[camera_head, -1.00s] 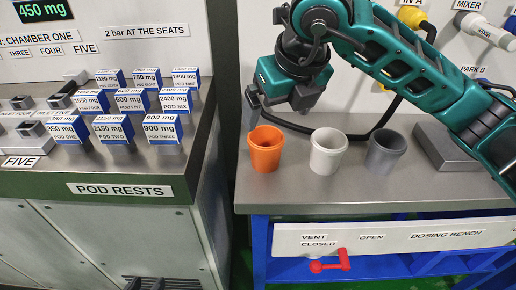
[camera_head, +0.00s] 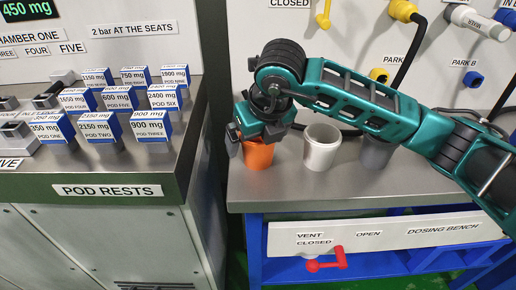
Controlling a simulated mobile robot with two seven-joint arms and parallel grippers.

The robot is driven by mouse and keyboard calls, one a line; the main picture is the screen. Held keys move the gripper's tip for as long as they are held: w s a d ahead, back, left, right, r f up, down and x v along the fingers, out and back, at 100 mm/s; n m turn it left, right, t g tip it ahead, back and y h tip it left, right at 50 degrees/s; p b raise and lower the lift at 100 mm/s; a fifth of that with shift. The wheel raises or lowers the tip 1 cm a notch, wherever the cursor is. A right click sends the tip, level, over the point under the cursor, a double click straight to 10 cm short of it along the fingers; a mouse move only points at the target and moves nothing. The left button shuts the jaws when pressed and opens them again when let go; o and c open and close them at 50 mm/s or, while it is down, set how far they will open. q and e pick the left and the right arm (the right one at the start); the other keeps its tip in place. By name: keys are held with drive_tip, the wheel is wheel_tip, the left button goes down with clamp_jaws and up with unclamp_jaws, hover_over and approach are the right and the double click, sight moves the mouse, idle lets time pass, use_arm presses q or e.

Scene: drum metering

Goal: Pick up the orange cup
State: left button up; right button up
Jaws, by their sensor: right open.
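The orange cup (camera_head: 258,156) stands upright at the left of the steel bench top. My right gripper (camera_head: 256,138) is open at the cup's rim, and it hides the cup's upper part. One finger shows at the left side of the rim; I cannot tell whether it touches the cup. My left gripper is not in view.
A white cup (camera_head: 320,148) stands close to the right of the orange cup. A grey cup (camera_head: 377,152) is beyond it, partly behind my right arm. Labelled pod boxes (camera_head: 151,127) stand on the left counter. A red vent handle (camera_head: 328,262) is below the bench front.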

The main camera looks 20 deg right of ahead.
drive_tip(key=c, duration=1.1)
drive_tip(key=shift+o, duration=0.2)
drive_tip(key=shift+r, duration=0.1)
